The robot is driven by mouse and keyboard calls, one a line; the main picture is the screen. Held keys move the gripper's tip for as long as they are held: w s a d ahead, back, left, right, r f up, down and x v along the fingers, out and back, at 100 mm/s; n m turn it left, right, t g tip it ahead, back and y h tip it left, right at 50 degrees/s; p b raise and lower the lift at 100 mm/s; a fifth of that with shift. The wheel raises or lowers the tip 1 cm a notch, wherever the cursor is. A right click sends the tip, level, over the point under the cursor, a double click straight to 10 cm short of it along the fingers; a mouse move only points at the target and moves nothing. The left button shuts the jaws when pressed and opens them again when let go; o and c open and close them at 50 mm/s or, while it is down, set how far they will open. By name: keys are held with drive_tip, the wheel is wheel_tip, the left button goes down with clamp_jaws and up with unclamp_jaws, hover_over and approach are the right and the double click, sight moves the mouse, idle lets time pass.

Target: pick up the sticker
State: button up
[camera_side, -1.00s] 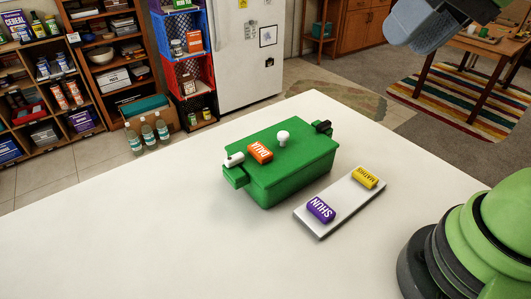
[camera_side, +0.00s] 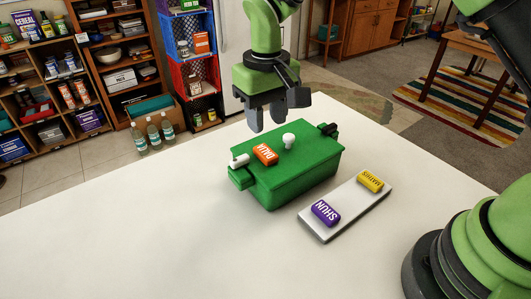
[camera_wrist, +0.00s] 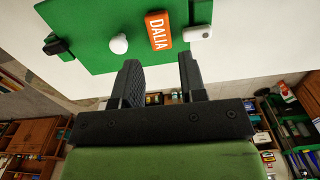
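No item in view is plainly a sticker. An orange block (camera_side: 264,154) lettered DALIA lies on a green lidded box (camera_side: 300,184), beside a white knob (camera_side: 289,141). A purple block (camera_side: 325,212) lettered SHUN and a yellow block (camera_side: 370,181) that seems to read MATHIS lie on a grey-white slab (camera_side: 345,207) right of the box. My gripper (camera_side: 267,122) is open and empty, above and behind the orange block. The wrist view shows the open fingers (camera_wrist: 159,62), with the orange block (camera_wrist: 158,32) just beyond them.
A white cylinder (camera_side: 239,161) sits at the box's left end and a black fitting (camera_side: 328,129) at its right end. The white table (camera_side: 130,230) is clear on the left and front. Several bottles (camera_side: 153,133) stand behind the table.

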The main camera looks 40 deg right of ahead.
sight(265, 151)
drive_tip(key=f, duration=0.7)
drive_tip(key=shift+w+d+f, duration=0.1)
drive_tip(key=shift+w+f, duration=0.2)
drive_tip(key=shift+f, duration=0.1)
drive_tip(key=c, duration=0.6)
